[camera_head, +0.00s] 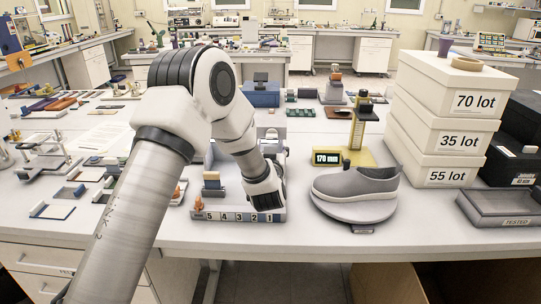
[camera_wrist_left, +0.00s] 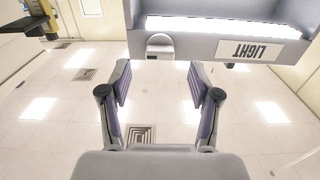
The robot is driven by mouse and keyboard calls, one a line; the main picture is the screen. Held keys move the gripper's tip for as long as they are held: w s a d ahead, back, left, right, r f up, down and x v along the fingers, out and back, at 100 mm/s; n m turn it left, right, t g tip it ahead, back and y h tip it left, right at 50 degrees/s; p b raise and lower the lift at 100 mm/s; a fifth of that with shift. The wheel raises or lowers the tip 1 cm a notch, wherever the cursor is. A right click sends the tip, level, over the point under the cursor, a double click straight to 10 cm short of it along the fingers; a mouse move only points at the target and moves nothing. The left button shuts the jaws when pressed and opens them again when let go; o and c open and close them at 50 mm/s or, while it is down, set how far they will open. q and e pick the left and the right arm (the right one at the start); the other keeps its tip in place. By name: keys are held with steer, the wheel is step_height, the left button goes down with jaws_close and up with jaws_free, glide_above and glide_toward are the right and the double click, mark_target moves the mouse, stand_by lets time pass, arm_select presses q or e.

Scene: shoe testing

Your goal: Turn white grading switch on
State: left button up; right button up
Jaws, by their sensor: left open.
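The grading stand (camera_head: 238,216), grey with a strip of numbers along its front, stands at the middle of the table. Beyond the fingertips is a grey lamp housing with a lit strip and an upside-down LIGHT label (camera_wrist_left: 258,50). A small whitish rounded piece (camera_wrist_left: 160,46), apparently the white switch, sits at its edge, ahead of and apart from the fingertips. Its on or off position is unclear.
A grey shoe (camera_head: 356,185) rests on a round stand right of the grading stand, before a yellow gauge (camera_head: 357,150) reading 170 mm. Stacked white lot boxes (camera_head: 440,130) and a dark tray (camera_head: 500,207) stand farther right. Small tools and parts cover the left side.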

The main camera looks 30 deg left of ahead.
arm_select(q)
steer(key=v, duration=0.7)
steer(key=shift+s, duration=0.1)
